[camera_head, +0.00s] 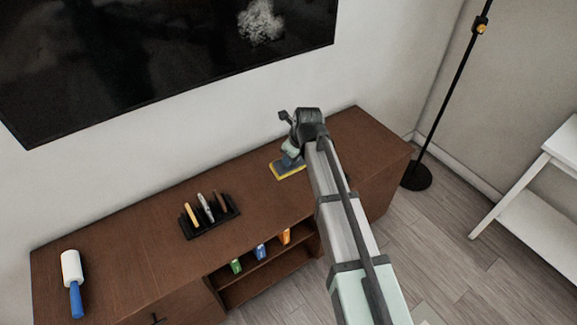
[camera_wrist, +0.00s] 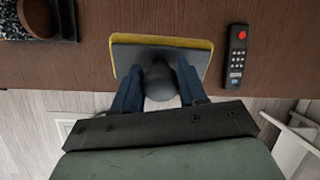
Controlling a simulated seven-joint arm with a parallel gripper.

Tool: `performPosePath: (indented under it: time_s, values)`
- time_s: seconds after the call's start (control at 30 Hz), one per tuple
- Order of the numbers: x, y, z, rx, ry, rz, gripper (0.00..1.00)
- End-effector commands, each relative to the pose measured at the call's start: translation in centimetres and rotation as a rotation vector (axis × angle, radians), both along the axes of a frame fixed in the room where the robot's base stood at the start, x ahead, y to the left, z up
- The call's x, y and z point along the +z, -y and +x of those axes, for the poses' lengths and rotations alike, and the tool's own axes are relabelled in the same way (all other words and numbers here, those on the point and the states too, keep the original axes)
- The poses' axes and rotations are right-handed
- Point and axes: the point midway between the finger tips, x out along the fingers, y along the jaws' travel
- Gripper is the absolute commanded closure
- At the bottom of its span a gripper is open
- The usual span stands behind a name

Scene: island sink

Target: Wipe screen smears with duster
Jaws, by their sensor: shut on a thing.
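The duster (camera_head: 289,169) is a flat grey pad with a yellow underside and a dark round-ended handle. It is at the top of the brown cabinet; I cannot tell whether it touches the wood. My gripper (camera_head: 291,156) is shut on its handle. In the wrist view the duster pad (camera_wrist: 126,53) lies beyond the blue fingers of my gripper (camera_wrist: 160,82), with the handle between them. The dark wall screen (camera_head: 150,50) hangs above the cabinet, well apart from the duster. A whitish smear (camera_head: 260,22) shows near its right end; the screen's top is out of view.
A black remote (camera_wrist: 236,55) lies right of the duster. A floor lamp pole (camera_head: 450,98) and white table (camera_head: 530,212) are at right.

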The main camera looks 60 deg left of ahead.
Motion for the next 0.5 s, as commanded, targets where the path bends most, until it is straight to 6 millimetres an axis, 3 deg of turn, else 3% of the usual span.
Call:
performPosePath:
  time_s: [0.03, 0.17, 0.5]
  values:
    - [1.8, 1.3, -0.2, -0.008, 0.002, 0.069, 0.83]
    - [5.7, 1.2, -2.0, 0.010, 0.004, 0.234, 0.83]
    - [16.7, -4.5, -6.9, 0.162, -0.033, 0.581, 0.83]
